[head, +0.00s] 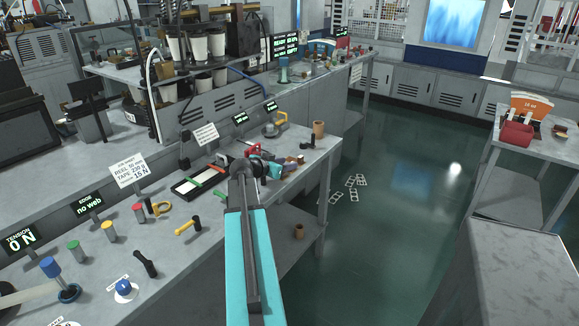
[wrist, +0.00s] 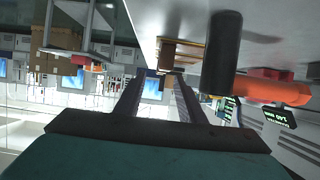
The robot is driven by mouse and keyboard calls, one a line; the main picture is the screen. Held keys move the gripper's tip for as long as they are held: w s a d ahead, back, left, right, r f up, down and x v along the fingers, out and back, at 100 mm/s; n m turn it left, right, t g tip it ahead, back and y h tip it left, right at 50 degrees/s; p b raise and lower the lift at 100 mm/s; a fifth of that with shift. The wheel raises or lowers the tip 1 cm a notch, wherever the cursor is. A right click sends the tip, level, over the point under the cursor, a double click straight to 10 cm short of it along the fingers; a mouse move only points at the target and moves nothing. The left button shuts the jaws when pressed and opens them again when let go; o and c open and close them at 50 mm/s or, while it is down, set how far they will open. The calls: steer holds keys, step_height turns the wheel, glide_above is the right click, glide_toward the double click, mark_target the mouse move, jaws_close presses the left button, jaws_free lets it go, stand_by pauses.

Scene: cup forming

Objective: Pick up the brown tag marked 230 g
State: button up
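In the wrist view a small stack of brown and tan flat pieces (wrist: 180,52) sits on the grey bench surface, which shows tilted at the top. It lies just beyond the fingertips and partly behind them. No 230 g marking is readable, so I cannot tell which piece is the tag. My gripper (wrist: 158,92) has its two dark fingers apart, with nothing visible held between them.
A brown cup (head: 318,129) stands at the bench's right edge. A white sign (head: 129,172) reads tape 230 g. Open floor (head: 400,200) lies right.

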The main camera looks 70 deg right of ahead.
steer(key=shift+d+f, duration=0.1)
steer(key=shift+d, duration=0.2)
steer(key=shift+s, duration=0.1)
steer(key=shift+p+x, duration=1)
steer(key=shift+x, duration=1.65)
steer(key=shift+c, duration=0.2)
jaws_close()
